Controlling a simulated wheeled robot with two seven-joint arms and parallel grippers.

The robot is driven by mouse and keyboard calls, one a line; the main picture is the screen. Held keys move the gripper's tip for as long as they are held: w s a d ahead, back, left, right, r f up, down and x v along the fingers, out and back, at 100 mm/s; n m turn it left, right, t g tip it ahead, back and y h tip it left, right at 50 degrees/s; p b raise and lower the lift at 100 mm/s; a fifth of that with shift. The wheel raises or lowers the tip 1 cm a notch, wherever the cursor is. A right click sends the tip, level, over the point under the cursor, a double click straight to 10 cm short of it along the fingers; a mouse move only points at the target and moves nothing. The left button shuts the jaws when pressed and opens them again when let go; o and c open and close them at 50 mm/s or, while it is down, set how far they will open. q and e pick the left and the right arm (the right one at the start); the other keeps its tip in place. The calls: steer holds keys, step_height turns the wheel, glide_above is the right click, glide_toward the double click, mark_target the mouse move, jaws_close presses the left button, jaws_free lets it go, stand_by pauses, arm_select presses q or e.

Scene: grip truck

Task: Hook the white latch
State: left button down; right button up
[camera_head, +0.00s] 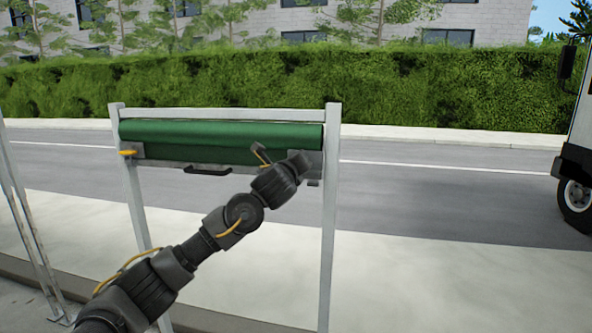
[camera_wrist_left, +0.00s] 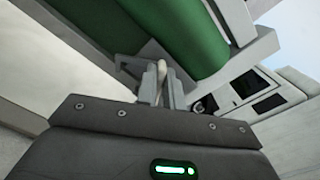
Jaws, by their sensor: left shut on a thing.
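A rolled green cover (camera_head: 215,133) lies across the white metal frame (camera_head: 331,230) in the head view. A yellow latch (camera_head: 128,153) shows at its left end. My left arm reaches the right end of the roll, where the wrist hides the latch there and the gripper's fingertips. In the left wrist view my left gripper (camera_wrist_left: 161,88) is shut on a small pale piece, the white latch (camera_wrist_left: 162,68), beside the green roll (camera_wrist_left: 195,40). Whether the latch is hooked cannot be told. My right gripper is in neither view.
A black handle (camera_head: 208,171) hangs under the bar below the roll. A truck (camera_head: 576,190) stands at the far right on the road. More pale posts (camera_head: 22,215) stand at the left. A hedge (camera_head: 420,90) runs behind the road.

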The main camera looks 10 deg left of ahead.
arm_select(q)
steer(key=shift+a+f+n+b, duration=0.15)
steer(key=shift+n+b, duration=0.65)
steer(key=shift+n, duration=1.05)
steer(key=shift+a+f+n+b, duration=0.1)
steer(key=shift+f+n+b, duration=0.2)
steer(key=shift+n+b, duration=1)
steer(key=shift+a+f+n+b, duration=0.1)
steer(key=shift+f+n+b, duration=0.15)
steer(key=shift+n, duration=2.1)
steer(key=c, duration=1.5)
jaws_free()
steer(key=shift+s, duration=0.1)
